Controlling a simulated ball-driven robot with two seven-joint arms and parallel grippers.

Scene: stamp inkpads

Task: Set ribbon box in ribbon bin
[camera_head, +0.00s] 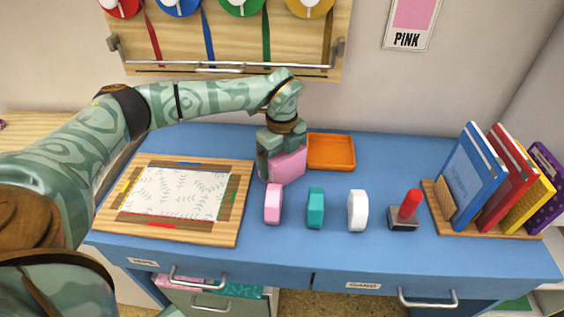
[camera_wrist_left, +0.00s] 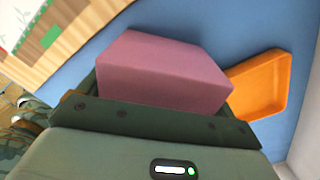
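A pink box (camera_head: 288,166) is at my left gripper (camera_head: 268,158), over the blue desk's left-centre. In the left wrist view the pink box (camera_wrist_left: 165,75) sticks out from between the gripper's green fingers, which are shut on it. An orange tray (camera_head: 331,152) stands just right of the gripper and looks empty. It also shows in the left wrist view (camera_wrist_left: 262,88), beside the box. No label reading ribbon is legible, so I cannot confirm which container is the ribbon bin. My right gripper is out of view.
A pink block (camera_head: 273,204), a teal block (camera_head: 315,208), a white block (camera_head: 357,210) and a red-handled stamp (camera_head: 408,210) line the desk's front. A framed patterned board (camera_head: 180,193) lies left; books (camera_head: 473,180) stand right. An open drawer holds pink and teal items (camera_head: 240,290).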

